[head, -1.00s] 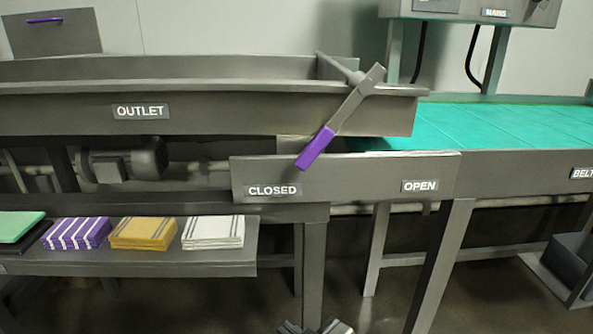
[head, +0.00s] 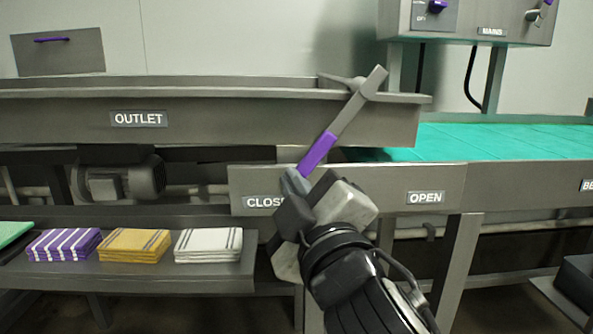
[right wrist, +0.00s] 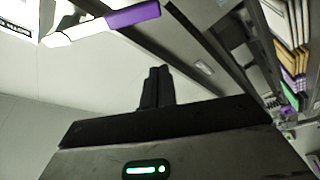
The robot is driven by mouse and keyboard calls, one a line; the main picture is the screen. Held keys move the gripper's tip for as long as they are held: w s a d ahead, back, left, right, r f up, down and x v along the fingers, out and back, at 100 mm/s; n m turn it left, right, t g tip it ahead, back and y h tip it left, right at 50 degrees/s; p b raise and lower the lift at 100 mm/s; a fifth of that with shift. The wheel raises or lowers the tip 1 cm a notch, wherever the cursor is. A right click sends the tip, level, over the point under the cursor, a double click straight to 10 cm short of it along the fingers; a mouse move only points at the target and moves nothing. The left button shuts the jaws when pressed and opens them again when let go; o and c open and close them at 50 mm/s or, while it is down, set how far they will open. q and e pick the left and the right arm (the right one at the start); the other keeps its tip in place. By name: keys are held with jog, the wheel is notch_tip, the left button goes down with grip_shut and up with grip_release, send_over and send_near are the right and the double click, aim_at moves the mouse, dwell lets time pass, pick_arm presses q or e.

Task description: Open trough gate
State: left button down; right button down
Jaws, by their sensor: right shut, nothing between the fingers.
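The gate lever (head: 345,115) is a grey bar with a purple grip (head: 318,153), pivoted at the right end of the outlet trough (head: 230,118). It slants down and left toward the CLOSED label (head: 264,202), which my gripper partly covers; the OPEN label (head: 425,197) is to the right. My right gripper (head: 296,182) has its fingers shut and empty, just below the grip's lower end. In the right wrist view the shut fingers (right wrist: 156,86) stand apart from the purple grip (right wrist: 132,16). My left gripper is out of view.
The teal belt (head: 500,140) lies right of the trough. A shelf (head: 185,277) at lower left holds purple-striped, yellow and white folded cloths. The label plate (head: 345,172) runs behind my right gripper. A control box (head: 470,22) hangs at the upper right.

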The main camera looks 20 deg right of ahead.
aim_at(298, 166)
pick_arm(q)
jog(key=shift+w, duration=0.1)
pick_arm(e)
jog(key=w+d, duration=0.3)
jog(key=w, duration=0.5)
jog(key=shift+w+f, duration=0.25)
jog(key=shift+w, duration=0.1)
jog(key=shift+d, duration=0.15)
